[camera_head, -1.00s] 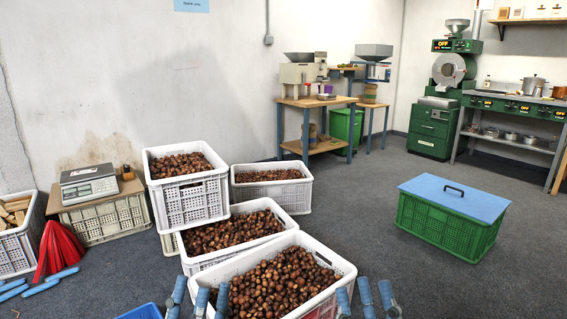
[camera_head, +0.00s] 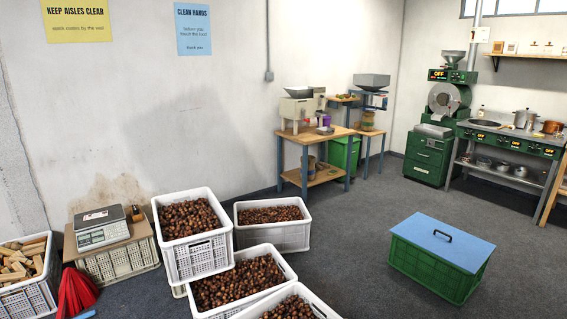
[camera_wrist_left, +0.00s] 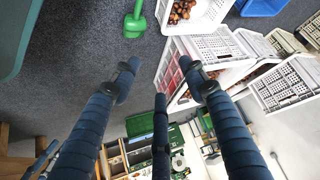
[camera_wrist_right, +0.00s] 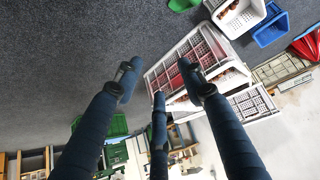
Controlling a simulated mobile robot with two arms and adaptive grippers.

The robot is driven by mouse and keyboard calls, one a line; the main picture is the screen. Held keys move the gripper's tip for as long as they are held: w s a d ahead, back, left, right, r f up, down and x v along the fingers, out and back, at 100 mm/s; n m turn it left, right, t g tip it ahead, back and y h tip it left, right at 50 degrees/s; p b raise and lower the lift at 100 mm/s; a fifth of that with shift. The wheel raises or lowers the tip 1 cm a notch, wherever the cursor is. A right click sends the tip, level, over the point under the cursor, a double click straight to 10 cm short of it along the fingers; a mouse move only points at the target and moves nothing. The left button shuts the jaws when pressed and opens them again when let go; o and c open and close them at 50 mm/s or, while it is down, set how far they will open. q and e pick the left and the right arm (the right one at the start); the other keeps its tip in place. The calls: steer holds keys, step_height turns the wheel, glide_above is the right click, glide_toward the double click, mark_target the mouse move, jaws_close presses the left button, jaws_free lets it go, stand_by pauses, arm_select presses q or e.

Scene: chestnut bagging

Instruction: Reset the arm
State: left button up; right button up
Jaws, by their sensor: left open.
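My left gripper (camera_wrist_left: 160,74) shows in the left wrist view with its three dark blue fingers spread and nothing between them. My right gripper (camera_wrist_right: 160,76) shows in the right wrist view, also with fingers spread and empty. Neither gripper shows in the head view. White crates of chestnuts (camera_head: 220,244) stand on the floor at the lower middle of the head view. They also appear beyond the fingers in the left wrist view (camera_wrist_left: 222,48) and the right wrist view (camera_wrist_right: 195,52). No finger visibly holds a crate.
A green crate with a blue lid (camera_head: 442,236) stands on open carpet at the right. A scale (camera_head: 101,228) sits on a board-topped crate at the left, near a red bundle (camera_head: 76,291). A green scoop (camera_wrist_left: 137,22) and a blue bin (camera_wrist_right: 271,27) lie near the crates.

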arm_select(q)
steer(key=s+a+r+g+y+p, duration=0.1)
steer(key=s+a+g+p, duration=0.25)
steer(key=s, duration=0.75)
steer(key=s+a+g+y+p, duration=0.1)
steer(key=s+a+g+p, duration=0.3)
steer(key=s, duration=0.7)
arm_select(e)
steer(key=s+d+r+g+h, duration=0.1)
steer(key=s+d+g, duration=0.2)
steer(key=s, duration=0.8)
steer(key=s+d+g+h, duration=0.1)
steer(key=s+d+g, duration=0.2)
steer(key=s, duration=0.8)
arm_select(q)
steer(key=shift+t, duration=0.55)
steer(key=f+b, duration=0.1)
steer(key=d+f+b, duration=0.1)
steer(key=f+b, duration=0.1)
steer(key=f, duration=0.1)
steer(key=shift+s+d, duration=0.25)
steer(key=shift+s, duration=0.1)
arm_select(e)
steer(key=f, duration=0.4)
steer(key=shift+s, duration=0.35)
